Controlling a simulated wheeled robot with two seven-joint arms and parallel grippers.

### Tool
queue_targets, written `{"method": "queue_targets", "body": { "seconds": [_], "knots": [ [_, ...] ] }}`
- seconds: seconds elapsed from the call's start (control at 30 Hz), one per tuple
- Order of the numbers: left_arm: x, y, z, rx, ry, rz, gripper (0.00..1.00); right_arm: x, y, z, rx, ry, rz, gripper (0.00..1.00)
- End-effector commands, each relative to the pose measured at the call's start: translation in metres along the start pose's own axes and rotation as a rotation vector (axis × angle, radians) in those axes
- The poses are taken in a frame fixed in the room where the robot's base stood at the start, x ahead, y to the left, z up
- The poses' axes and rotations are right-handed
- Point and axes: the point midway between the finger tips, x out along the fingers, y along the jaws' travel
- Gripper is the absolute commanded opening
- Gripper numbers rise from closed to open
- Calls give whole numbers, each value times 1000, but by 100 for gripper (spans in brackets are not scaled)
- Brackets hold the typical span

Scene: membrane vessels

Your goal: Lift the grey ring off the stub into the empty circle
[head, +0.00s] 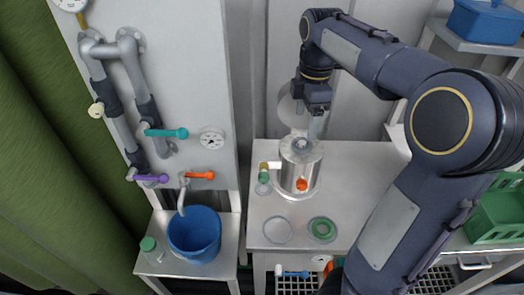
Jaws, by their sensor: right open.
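A shiny metal vessel (301,172) stands upright on the pale table. The grey ring (301,144) appears as a small grey round shape around the stub at the top of the vessel; fine detail is too small to tell. The empty circle (277,230) is a pale grey round mark on the table, in front of the vessel and to its left. My right gripper (315,128) points down just above and behind the vessel's top. It is open, with nothing seen in it, and looks apart from the ring. My left gripper is out of view.
A second circle (322,229) holds a green ring. A small green-capped fitting (264,177) is at the vessel's left, and an orange knob (302,185) is on its front. A blue bucket (194,233) stands left. A green crate (497,215) is at right.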

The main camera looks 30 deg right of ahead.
Motion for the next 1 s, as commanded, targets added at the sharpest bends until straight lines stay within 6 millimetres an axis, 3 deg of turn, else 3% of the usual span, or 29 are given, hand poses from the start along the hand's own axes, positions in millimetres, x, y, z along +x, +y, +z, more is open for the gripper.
{"method": "queue_targets", "body": {
  "seconds": [0.17,0.7,0.97,1.0],
  "knots": [
    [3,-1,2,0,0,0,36,7,7,2,-53,-36,-7,75],
    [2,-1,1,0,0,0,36,74,5,8,-52,-32,-5,75],
    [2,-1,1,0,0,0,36,76,5,8,-52,-31,-2,75],
    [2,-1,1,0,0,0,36,76,5,8,-52,-31,-2,69]
  ]
}}
